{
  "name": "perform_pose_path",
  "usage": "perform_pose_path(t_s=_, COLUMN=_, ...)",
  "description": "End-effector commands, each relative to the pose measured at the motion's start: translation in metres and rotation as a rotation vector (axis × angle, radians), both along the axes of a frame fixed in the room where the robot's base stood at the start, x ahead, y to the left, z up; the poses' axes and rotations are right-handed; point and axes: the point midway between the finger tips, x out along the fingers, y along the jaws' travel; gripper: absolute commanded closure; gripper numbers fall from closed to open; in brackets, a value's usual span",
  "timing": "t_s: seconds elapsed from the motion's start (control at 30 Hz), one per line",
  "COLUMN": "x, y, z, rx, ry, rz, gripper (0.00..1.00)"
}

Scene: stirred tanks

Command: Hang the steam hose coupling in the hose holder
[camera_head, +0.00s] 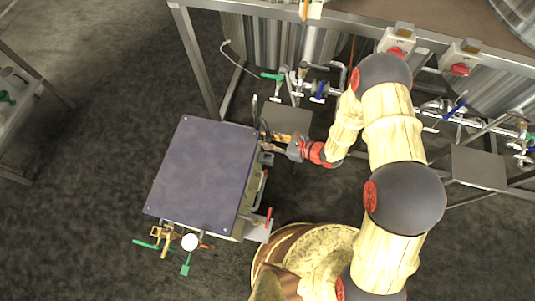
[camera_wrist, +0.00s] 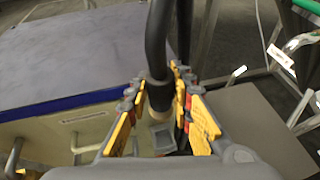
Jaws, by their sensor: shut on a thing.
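My gripper (camera_head: 268,146) is at the right side of the blue-topped cabinet, near its upper right corner. In the wrist view its yellow-padded fingers (camera_wrist: 160,98) are closed around the dark end of a black hose (camera_wrist: 157,40), which I take to be the steam hose coupling (camera_wrist: 160,97). The hose rises from the fingers and leaves the top of the picture. A small grey bracket-like part (camera_wrist: 162,136) shows between and below the fingers; I cannot tell whether it is the hose holder or whether the coupling touches it. The fingers hide much of the coupling.
The cabinet's flat blue-grey top (camera_head: 205,170) is bare. Valves and a gauge (camera_head: 190,242) stick out at its front. A steel frame (camera_head: 196,60) with tanks, pipes and coloured valve handles stands behind. A grey plate (camera_wrist: 255,125) lies right of the fingers.

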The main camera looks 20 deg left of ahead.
Motion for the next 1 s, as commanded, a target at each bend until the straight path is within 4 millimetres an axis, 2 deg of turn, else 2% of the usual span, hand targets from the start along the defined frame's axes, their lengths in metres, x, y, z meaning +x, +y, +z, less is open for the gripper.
perform_pose_path(t_s=0.03, x=0.0, y=0.0, z=-0.018, rx=0.0, ry=0.002, rz=-0.001, gripper=1.0)
perform_pose_path(t_s=0.1, x=0.0, y=0.0, z=-0.035, rx=0.0, ry=0.001, rz=-0.002, gripper=1.0)
perform_pose_path(t_s=0.3, x=0.001, y=0.0, z=-0.071, rx=0.002, ry=-0.001, rz=-0.002, gripper=1.0)
perform_pose_path(t_s=0.57, x=0.001, y=0.0, z=-0.087, rx=0.002, ry=-0.001, rz=-0.001, gripper=1.0)
perform_pose_path(t_s=0.8, x=0.001, y=0.0, z=-0.118, rx=0.001, ry=-0.001, rz=-0.001, gripper=1.0)
perform_pose_path(t_s=1.0, x=0.001, y=0.0, z=-0.117, rx=0.002, ry=-0.003, rz=-0.001, gripper=1.0)
